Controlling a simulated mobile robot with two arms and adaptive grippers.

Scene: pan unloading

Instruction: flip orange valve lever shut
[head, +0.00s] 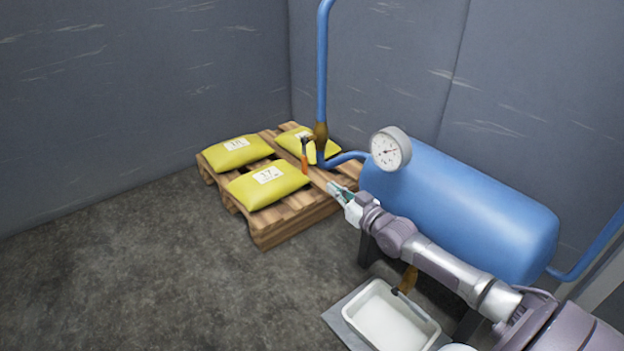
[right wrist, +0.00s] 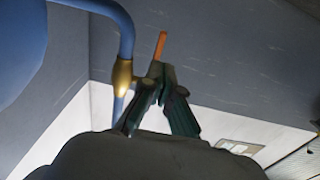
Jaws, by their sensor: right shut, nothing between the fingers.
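The orange valve lever (head: 304,162) hangs downward beside the brass valve (head: 321,132) on the blue vertical pipe in the head view. In the right wrist view the lever's orange end (right wrist: 160,45) shows just beyond my fingertips, and the brass valve (right wrist: 122,77) is to their left. My right gripper (head: 334,188) is shut and empty, to the right of the lever and lower in the head view. It also shows in the right wrist view (right wrist: 163,75). I cannot tell whether the fingers touch the lever. My left gripper is not in view.
The blue tank (head: 465,205) with a round gauge (head: 390,149) stands right of the pipe, behind my right arm. A wooden pallet (head: 270,235) with yellow sacks (head: 268,184) lies below the valve. A white tray (head: 360,307) is at the bottom. Floor at left is clear.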

